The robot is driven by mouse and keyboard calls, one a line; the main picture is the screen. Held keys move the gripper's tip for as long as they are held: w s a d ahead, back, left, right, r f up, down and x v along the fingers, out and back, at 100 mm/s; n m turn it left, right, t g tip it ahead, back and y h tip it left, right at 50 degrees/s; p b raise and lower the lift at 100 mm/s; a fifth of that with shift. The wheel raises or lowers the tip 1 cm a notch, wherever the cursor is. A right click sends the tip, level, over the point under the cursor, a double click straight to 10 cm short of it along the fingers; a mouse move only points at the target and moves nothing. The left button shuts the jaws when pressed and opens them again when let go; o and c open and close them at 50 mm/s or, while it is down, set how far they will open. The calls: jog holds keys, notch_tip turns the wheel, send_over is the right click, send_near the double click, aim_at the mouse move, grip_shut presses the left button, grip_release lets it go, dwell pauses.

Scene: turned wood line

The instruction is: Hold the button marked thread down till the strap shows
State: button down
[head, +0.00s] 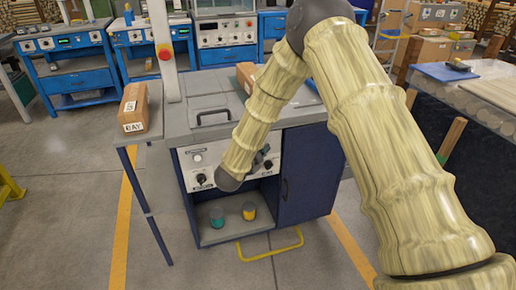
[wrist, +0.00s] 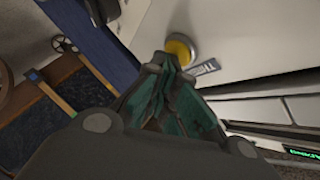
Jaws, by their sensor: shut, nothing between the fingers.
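In the wrist view a round yellow button (wrist: 180,50) sits on a pale panel (wrist: 245,35). A small label (wrist: 206,68) beside it begins with "TH"; the rest is hard to read. My gripper (wrist: 168,68) is shut and empty, its teal-lined fingertips right by the button's lower left edge. I cannot tell whether they touch it or press it. In the head view my gripper (head: 264,160) is at the right part of the machine's control panel (head: 203,158), and my arm hides the button there. I can make out no strap.
The machine's open lower shelf holds a teal-topped pot (head: 217,217) and a yellow-topped pot (head: 249,211). A blue door (head: 304,175) is right of it, and a yellow floor bar (head: 270,248) lies in front. A labelled carton (head: 134,108) stands on a side table at left.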

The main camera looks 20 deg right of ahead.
jog(key=shift+s, duration=0.15)
dwell(0.4)
jog(key=shift+s, duration=0.65)
jog(key=shift+s+d+p, duration=0.1)
jog(key=shift+s+p, duration=0.45)
jog(key=shift+s, duration=1.95)
